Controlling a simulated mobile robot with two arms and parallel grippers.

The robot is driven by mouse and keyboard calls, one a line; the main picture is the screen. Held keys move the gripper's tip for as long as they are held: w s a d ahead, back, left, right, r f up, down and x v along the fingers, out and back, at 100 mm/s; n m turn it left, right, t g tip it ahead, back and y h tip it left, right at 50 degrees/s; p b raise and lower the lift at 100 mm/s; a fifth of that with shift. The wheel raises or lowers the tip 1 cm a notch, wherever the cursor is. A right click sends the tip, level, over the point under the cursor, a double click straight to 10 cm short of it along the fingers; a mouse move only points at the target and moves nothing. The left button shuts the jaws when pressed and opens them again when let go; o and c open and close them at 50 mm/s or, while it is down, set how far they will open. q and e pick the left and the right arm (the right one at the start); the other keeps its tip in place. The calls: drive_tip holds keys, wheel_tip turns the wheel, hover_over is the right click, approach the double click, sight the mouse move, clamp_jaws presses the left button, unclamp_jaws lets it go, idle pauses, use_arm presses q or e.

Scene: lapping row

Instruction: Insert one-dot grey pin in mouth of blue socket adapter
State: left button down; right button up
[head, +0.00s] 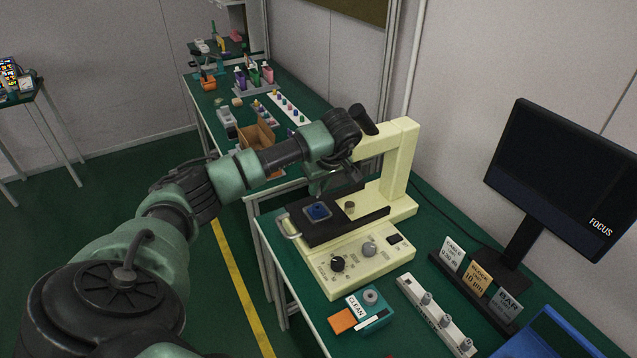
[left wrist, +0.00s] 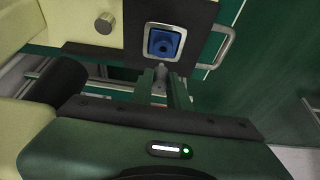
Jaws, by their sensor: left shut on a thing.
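The blue socket adapter (head: 318,211) sits in a light square frame on the black stage of the cream microscope-like machine. In the left wrist view the blue adapter (left wrist: 157,38) shows a dark round mouth. My left gripper (head: 322,187) is just above the adapter in the head view. In the left wrist view my left gripper (left wrist: 163,83) is shut on a small grey pin (left wrist: 161,70), whose tip points toward the adapter and appears apart from its mouth. The dot on the pin is too small to tell. My right gripper is not in view.
The machine (head: 340,275) has knobs at its front and a metal handle (head: 290,226) at the stage's left. A white rack (head: 412,291) with several grey pins, a CLEAN box (head: 381,318), a monitor (head: 560,175) and a blue bin (head: 545,335) stand nearby.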

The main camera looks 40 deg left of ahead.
sight(316, 205)
use_arm(q)
drive_tip(key=shift+f+b, duration=0.55)
drive_tip(key=shift+f, duration=0.65)
idle(0.8)
drive_tip(key=shift+f+b, duration=0.8)
drive_tip(key=shift+f, duration=0.55)
drive_tip(key=c, duration=1.3)
unclamp_jaws()
drive_tip(key=b+v, duration=0.1)
drive_tip(key=v, duration=0.6)
drive_tip(key=shift+d+r, duration=0.1)
drive_tip(key=shift+r, duration=0.25)
